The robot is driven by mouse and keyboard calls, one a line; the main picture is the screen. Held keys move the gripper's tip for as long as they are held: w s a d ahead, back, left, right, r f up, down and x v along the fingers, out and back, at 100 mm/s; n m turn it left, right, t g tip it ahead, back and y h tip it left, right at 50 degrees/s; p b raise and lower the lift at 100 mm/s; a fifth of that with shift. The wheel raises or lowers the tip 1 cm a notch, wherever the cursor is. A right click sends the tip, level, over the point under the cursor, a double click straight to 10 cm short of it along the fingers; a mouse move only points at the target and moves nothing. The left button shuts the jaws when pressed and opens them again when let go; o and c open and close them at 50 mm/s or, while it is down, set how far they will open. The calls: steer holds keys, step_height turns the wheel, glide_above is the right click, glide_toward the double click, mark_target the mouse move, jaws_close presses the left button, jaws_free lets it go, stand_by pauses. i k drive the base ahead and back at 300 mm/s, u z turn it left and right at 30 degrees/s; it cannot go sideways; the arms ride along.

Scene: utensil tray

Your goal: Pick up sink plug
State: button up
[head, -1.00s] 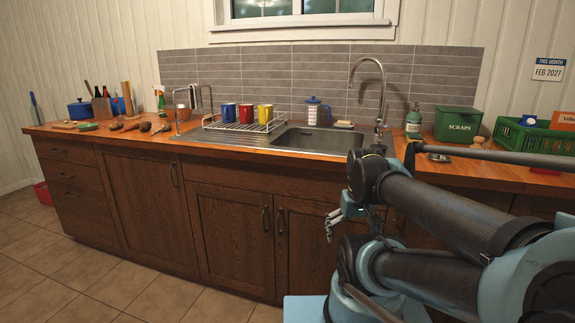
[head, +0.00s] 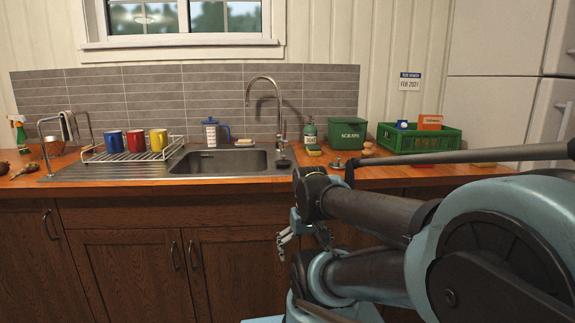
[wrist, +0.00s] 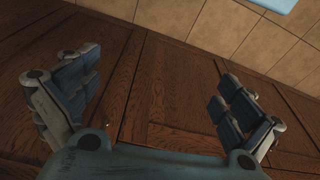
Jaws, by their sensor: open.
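A small round metallic piece (head: 337,162), which looks like the sink plug, lies on the wooden counter to the right of the sink. It is partly hidden near my arm and too small to make out fully. My gripper (head: 303,238) hangs in front of the cabinet doors, below the counter's front edge and well below the metallic piece. In the wrist view my gripper (wrist: 152,92) is open with its fingers wide apart and nothing between them. That view shows only cabinet wood and floor tiles; no plug is in it.
The sink (head: 222,161) has a tall tap (head: 282,110). A drying rack (head: 130,154) with mugs stands to its left. A soap bottle (head: 308,133), a green scraps bin (head: 342,135) and a green crate (head: 420,144) stand to the right.

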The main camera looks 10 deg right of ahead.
mark_target(282, 163)
steer(key=u, duration=1.55)
steer(key=k, duration=1)
steer(key=z, duration=1.2)
steer(key=i, duration=0.5)
steer(key=u, duration=0.05)
